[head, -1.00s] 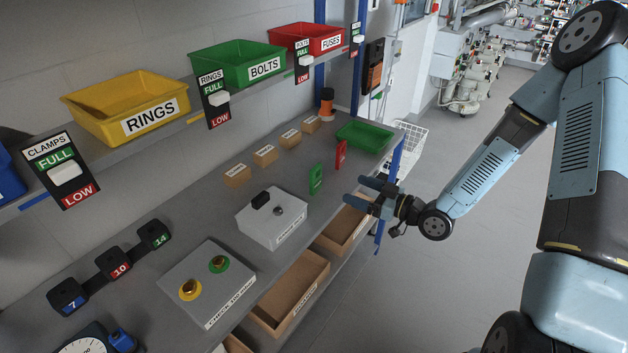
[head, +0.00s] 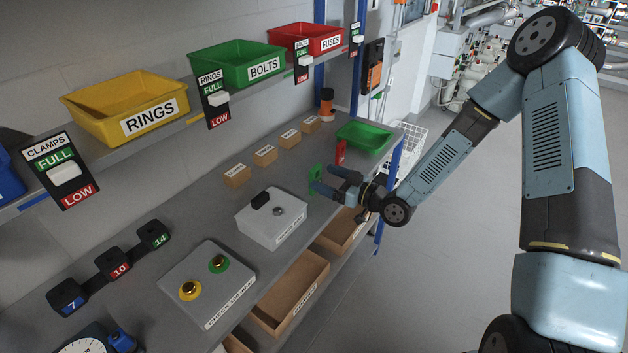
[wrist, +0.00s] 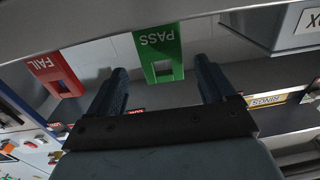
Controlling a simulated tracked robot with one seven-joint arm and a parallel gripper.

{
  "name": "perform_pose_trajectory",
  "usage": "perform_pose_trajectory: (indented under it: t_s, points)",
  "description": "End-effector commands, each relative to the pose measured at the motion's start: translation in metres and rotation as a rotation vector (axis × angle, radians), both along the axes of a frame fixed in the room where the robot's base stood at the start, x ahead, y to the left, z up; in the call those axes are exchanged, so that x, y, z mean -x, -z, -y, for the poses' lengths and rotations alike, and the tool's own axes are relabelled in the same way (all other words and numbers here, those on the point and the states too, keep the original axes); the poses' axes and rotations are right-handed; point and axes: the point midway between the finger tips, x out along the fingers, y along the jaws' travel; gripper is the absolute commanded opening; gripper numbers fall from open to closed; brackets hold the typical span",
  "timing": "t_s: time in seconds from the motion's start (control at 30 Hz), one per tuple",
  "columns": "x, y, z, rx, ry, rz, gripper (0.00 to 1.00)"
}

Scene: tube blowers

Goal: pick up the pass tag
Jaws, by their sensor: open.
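The green pass tag (head: 315,179) stands upright on the grey bench top. In the wrist view the green PASS tag (wrist: 159,52) appears upside down, with a square hole in it, ahead of and between my fingers. My gripper (head: 322,178) is open at the bench's front edge, its fingertips close to the tag and partly covering it in the head view. I cannot tell whether a finger touches it. In the wrist view my gripper (wrist: 165,80) shows both fingers apart with nothing held between them.
The red fail tag (head: 340,152) stands just beyond the pass tag. A green tray (head: 364,137) is at the bench's far end. A grey box (head: 271,218) stands on the near side. Small cardboard boxes (head: 265,155) line the back.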

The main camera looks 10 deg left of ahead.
Motion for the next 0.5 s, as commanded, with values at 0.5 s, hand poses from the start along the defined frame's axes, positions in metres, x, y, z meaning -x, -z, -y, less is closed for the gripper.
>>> perform_pose_trajectory:
  t_s: [0.5]
  points:
    - [-0.014,-0.002,-0.041,0.0,-0.001,-0.001,0.83]
